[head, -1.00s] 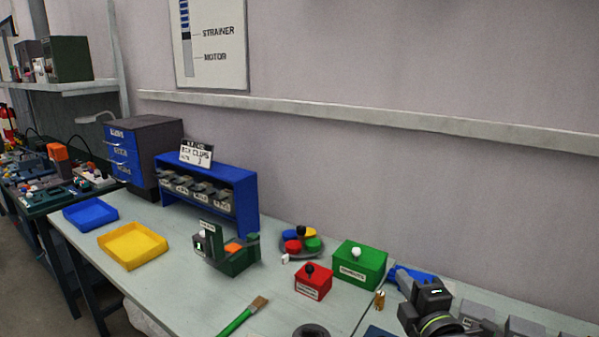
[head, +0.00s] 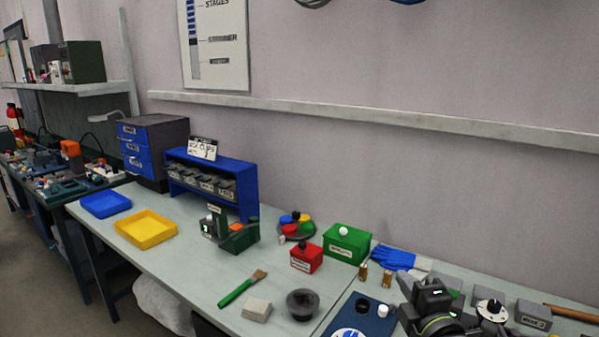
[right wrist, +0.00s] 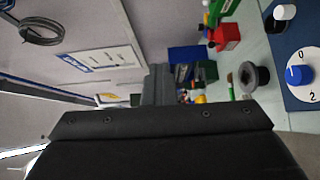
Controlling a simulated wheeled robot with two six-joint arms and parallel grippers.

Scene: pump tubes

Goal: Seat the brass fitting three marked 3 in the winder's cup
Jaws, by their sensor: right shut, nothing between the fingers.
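Two small brass fittings stand on the bench behind the blue board, a left one (head: 363,272) and a right one (head: 387,279). Their marks are too small to read, so I cannot tell which is number 3. The blue board (head: 343,313) carries a dark round cup-like part, a white knob and a numbered dial with a blue knob (right wrist: 298,75). I cannot tell for sure which part is the winder's cup. My right gripper (head: 428,288) is shut and empty, right of the fittings; its fingers (right wrist: 158,85) also show in the right wrist view. My left gripper is out of view.
A green box (head: 347,245), a red box (head: 306,258) and blue gloves (head: 394,257) lie behind. A dark bowl (head: 302,304), a grey block (head: 257,310) and a green brush (head: 238,290) are in front. Grey blocks (head: 533,314) stand at right.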

